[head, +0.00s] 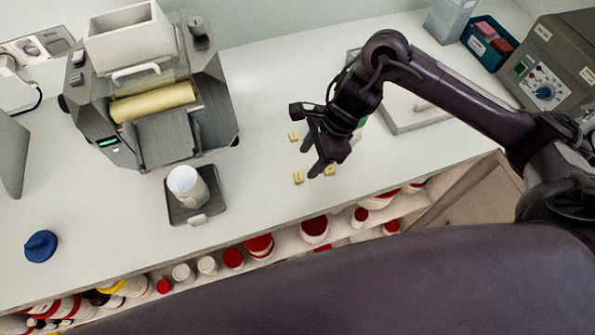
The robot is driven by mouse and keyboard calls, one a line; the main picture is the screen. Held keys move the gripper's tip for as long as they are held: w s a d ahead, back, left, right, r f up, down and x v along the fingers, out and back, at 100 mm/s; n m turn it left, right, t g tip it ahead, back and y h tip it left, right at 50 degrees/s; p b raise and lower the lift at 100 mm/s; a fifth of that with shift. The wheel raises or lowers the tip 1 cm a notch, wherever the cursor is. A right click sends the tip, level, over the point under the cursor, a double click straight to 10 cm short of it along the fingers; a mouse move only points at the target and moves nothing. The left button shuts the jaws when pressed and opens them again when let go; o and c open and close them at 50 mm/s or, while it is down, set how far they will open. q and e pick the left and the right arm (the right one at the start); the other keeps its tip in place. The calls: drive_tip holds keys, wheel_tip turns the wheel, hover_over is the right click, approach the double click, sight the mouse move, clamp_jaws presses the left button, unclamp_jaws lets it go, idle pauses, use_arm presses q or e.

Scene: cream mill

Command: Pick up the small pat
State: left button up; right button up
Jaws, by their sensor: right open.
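Three small yellow blocks with dark marks lie on the white counter: one at the back (293,136), one at the front left (298,177) and one at the front right (329,170). I cannot tell by size which is the small pat. My right gripper (311,158) is open and empty, pointing down and left among the blocks. Its fingers are close to the front right block and partly cover the area around it. I cannot tell its height above the counter. My left gripper is not in view.
A grey roller mill (165,130) stands at the left, with a white jar (187,186) on a dark tray (182,216) before it. A blue knob-like cap (40,246) lies at far left. A pale flat plate (408,117) lies behind my right arm. Bottles fill the shelf below the edge.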

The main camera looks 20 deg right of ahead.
sight(296, 179)
drive_tip(key=shift+a+f, duration=0.25)
drive_tip(key=shift+f, duration=0.2)
drive_tip(key=p+x, duration=0.2)
drive_tip(key=x, duration=0.2)
drive_tip(key=shift+s+f+p, duration=0.15)
drive_tip(key=shift+f+p, duration=0.05)
drive_tip(key=shift+p, duration=0.1)
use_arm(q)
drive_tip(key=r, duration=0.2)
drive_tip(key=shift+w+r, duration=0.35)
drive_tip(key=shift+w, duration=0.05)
use_arm(e)
drive_tip(key=shift+a+f, duration=0.1)
drive_tip(key=shift+f, duration=0.25)
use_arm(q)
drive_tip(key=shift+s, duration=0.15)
use_arm(e)
drive_tip(key=c, duration=1.1)
